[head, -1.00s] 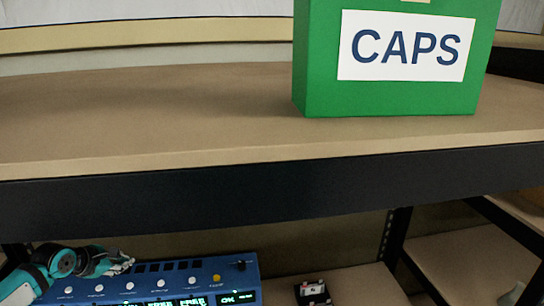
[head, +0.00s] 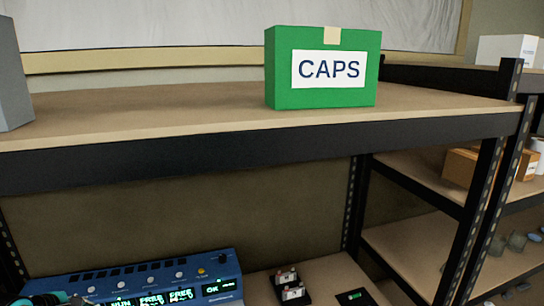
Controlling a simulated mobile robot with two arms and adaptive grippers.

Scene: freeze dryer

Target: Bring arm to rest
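A sliver of my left arm shows at the bottom left edge of the head view, teal and dark, in front of the blue device. Its gripper (head: 78,301) is at best just at the frame's lower edge, and its fingers cannot be made out. My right arm and gripper are not in view. The blue device (head: 150,277) has a row of knobs and several lit displays reading words such as "FREE" and "OK". It stands on the lower shelf.
A green box labelled CAPS (head: 322,92) sits on the upper shelf (head: 180,108). A grey block (head: 12,75) stands at its left end. Small black holders (head: 290,288) lie right of the device. A side rack (head: 420,185) with boxes stands at the right.

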